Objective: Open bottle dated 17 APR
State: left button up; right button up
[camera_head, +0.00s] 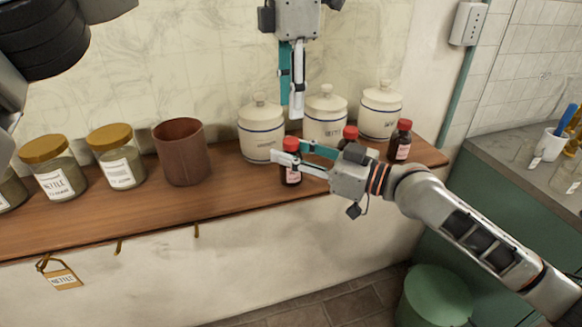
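A small brown bottle with a red cap (291,144) and a pale label stands on the wooden shelf. Two similar red-capped bottles are to its right, one (350,132) partly hidden behind my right gripper and one (401,140) near the shelf's right end. The dates on the labels are too small to read. My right gripper (291,151) reaches in from the right, its white finger across the front of the nearest bottle and its teal finger behind it. Whether it grips the bottle is unclear. My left gripper (290,111) points down, empty, above that bottle, its fingers seen close together.
Three white lidded jars (261,130) stand behind the bottles. A brown cup (181,152) and gold-lidded glass jars (118,157) stand left on the shelf (225,193). The shelf front between cup and bottle is clear. A green-sided counter (520,205) is at right.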

aim_at(291, 141)
pick_arm(q)
jog(key=m, duration=0.3)
jog(key=shift+m, duration=0.4)
jog(key=m, duration=1)
jog(key=shift+r, duration=0.1)
jog(key=m, duration=0.3)
jog(key=shift+m, duration=0.4)
jog(key=shift+f, duration=4)
jog(key=shift+c, duration=0.4)
